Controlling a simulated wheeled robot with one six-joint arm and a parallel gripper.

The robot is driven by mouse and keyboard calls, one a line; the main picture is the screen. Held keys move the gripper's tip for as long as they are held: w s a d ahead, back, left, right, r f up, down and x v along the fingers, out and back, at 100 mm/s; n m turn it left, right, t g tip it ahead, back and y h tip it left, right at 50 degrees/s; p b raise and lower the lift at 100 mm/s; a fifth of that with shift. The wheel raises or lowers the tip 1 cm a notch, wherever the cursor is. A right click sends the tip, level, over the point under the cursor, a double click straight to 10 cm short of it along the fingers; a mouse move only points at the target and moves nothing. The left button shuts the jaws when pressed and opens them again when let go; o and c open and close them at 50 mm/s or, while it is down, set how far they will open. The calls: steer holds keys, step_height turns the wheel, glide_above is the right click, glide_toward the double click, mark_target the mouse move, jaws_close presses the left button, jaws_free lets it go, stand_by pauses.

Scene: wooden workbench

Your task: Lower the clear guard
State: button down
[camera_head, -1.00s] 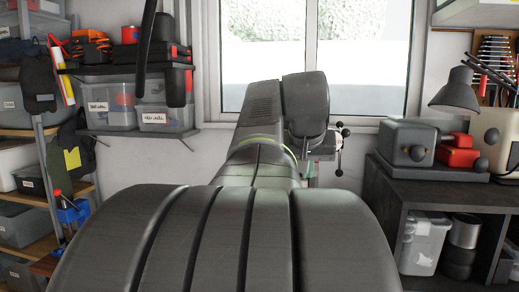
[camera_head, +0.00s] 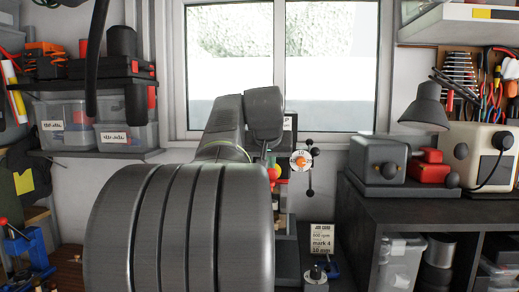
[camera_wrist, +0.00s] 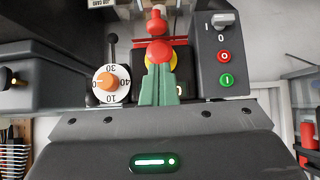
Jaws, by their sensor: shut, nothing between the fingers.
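The clear guard is hard to make out. A red bar (camera_wrist: 180,41) and two red ball knobs, the upper one (camera_wrist: 157,22) and the lower one (camera_wrist: 160,51), show at the machine in the wrist view, and I cannot tell for sure which belong to the guard. My gripper (camera_wrist: 161,76) has green fingers, closed together and empty. Their tips overlap the lower knob in the picture; contact is unclear. A yellow ring shows partly behind them. In the head view my arm hides most of the machine and the gripper.
A dial with an orange centre (camera_wrist: 106,81) is left of the fingers in the wrist view. A switch panel with red (camera_wrist: 224,56) and green (camera_wrist: 227,80) buttons is on the right. In the head view, a job card (camera_head: 321,238) stands right of my arm, near a dark bench with a lamp (camera_head: 427,106).

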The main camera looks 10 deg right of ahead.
step_height(320, 180, down, 4)
steer(key=shift+s+r, duration=0.1)
steer(key=shift+r, duration=0.15)
steer(key=shift+f+b, duration=0.15)
steer(key=shift+b, duration=0.15)
